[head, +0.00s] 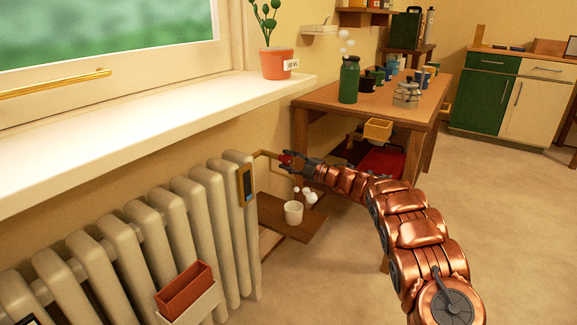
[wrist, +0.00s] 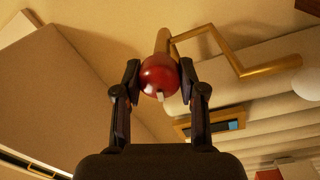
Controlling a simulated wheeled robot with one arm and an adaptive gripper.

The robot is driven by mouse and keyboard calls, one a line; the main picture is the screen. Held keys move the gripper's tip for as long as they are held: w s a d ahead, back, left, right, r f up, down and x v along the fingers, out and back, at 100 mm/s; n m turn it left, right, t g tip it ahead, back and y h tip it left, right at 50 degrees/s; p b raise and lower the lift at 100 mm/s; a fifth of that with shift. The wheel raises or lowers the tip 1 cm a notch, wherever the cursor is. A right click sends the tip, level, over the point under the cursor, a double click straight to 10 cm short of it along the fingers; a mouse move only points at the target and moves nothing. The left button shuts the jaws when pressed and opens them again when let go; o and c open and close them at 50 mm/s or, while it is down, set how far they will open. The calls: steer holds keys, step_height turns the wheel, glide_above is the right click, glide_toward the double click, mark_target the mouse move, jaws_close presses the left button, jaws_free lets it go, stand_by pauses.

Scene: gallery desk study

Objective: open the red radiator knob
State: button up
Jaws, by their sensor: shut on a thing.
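The red radiator knob (wrist: 158,75) is a round, glossy red ball with a small pale mark, on the end of a brass pipe (wrist: 205,32). In the head view the red knob (head: 286,158) shows small at the right end of the radiator. My gripper (wrist: 159,78) has one dark finger on each side of the knob and is shut on it. In the head view my gripper (head: 290,160) reaches the knob from the right and partly hides it. The cream radiator (head: 150,235) stands below the window sill.
A wooden table (head: 330,100) with a green bottle (head: 349,80) and several cups stands behind my arm. A white pot (head: 293,213) sits on a low brown board. A terracotta box (head: 184,290) is at the radiator's front. Floor at the right is clear.

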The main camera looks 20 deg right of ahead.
steer(key=shift+f+n+b, duration=0.1)
steer(key=shift+n+b, duration=0.5)
steer(key=shift+n, duration=0.6)
steer(key=shift+a, duration=0.1)
steer(key=o, duration=1.1)
steer(key=shift+o, duration=0.2)
steer(key=v, duration=1.2)
